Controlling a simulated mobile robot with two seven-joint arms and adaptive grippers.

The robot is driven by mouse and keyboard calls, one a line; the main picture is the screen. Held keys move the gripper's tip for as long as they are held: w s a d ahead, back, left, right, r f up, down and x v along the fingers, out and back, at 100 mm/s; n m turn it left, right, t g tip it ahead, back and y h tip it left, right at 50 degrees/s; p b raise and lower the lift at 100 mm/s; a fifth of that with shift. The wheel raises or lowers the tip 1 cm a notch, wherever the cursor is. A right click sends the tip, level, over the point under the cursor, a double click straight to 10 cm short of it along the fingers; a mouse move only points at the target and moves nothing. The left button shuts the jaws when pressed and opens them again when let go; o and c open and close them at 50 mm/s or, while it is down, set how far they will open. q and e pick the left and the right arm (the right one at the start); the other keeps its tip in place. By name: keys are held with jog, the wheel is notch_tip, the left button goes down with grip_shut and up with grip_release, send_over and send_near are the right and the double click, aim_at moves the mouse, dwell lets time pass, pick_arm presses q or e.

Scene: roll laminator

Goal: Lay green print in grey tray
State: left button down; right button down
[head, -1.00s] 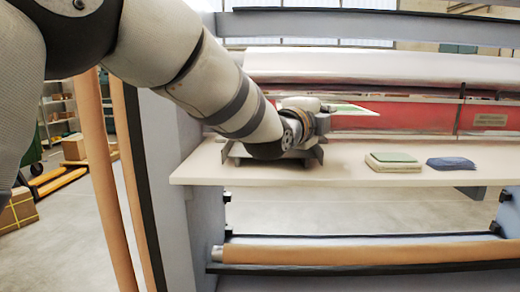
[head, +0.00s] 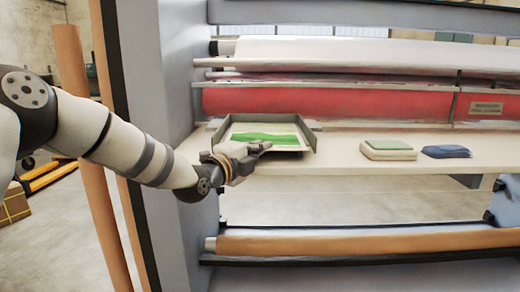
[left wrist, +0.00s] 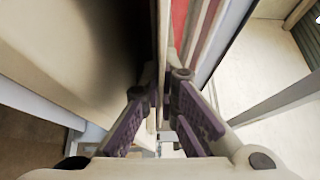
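The grey tray (head: 313,138) stands at the left end of the table, in front of the red roller. The green print (head: 265,137), a sheet with a pale border and a green band, lies over the tray floor between the side walls. My left gripper (head: 258,150) is at the print's near edge, at the tray's front side. In the left wrist view, its purple-padded fingers (left wrist: 161,95) close in on either side of a thin pale edge, and the gripper looks shut on the print. The fingertips partly hide this edge. My right gripper is out of view.
A pale stack with a green top (head: 389,149) and a dark blue folded cloth (head: 446,151) lie on the table (head: 340,158) to the right. The table between tray and stack is clear. A grey upright (head: 185,90) stands left of the tray.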

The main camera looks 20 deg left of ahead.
pick_arm(q)
jog(key=c, duration=1.8)
grip_release()
